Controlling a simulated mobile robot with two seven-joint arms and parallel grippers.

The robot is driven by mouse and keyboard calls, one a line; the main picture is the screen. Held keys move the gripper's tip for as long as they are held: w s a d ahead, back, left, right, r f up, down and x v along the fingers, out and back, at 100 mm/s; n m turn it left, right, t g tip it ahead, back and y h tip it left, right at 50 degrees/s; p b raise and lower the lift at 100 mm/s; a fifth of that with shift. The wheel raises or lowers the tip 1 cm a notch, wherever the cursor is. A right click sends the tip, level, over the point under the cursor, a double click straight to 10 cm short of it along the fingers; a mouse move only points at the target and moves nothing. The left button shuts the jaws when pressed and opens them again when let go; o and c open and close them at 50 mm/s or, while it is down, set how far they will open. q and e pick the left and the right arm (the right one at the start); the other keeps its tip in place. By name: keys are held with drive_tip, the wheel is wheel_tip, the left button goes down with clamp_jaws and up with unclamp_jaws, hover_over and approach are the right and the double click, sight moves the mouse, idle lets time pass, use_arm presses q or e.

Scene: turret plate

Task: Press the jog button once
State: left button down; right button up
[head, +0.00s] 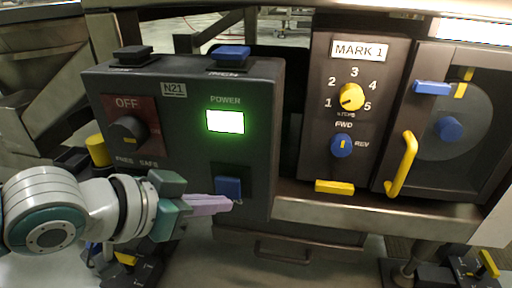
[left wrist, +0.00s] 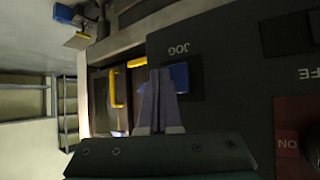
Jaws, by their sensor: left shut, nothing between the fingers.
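The jog button is a blue square on the front of the dark control box. It shows in the head view (head: 229,187) and, beside the JOG label, in the left wrist view (left wrist: 180,77). In the head view the label is hidden. My left gripper (head: 234,204) is shut and empty, its fingertips at the button's lower edge in the picture. In the left wrist view the fingertips (left wrist: 160,72) are just beside the button. I cannot tell whether they touch it. My right gripper is not in view.
The control box (head: 190,110) also carries a lit POWER lamp (head: 225,121), an OFF knob (head: 128,131) and two top buttons, black (head: 133,55) and blue (head: 231,52). To the right stand the MARK 1 panel (head: 318,110) with two knobs and a door with a yellow handle (head: 404,165).

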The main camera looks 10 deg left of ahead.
use_arm(q)
drive_tip(key=shift+w, duration=0.1)
drive_tip(key=shift+w, duration=0.35)
drive_tip(key=shift+w+b, duration=0.6)
drive_tip(key=shift+b, duration=0.1)
idle(0.9)
idle(0.4)
drive_tip(key=shift+s+r+p, duration=0.15)
drive_tip(key=shift+s+p, duration=0.45)
drive_tip(key=shift+p, duration=0.3)
drive_tip(key=shift+s, duration=0.4)
drive_tip(key=shift+p, duration=0.3)
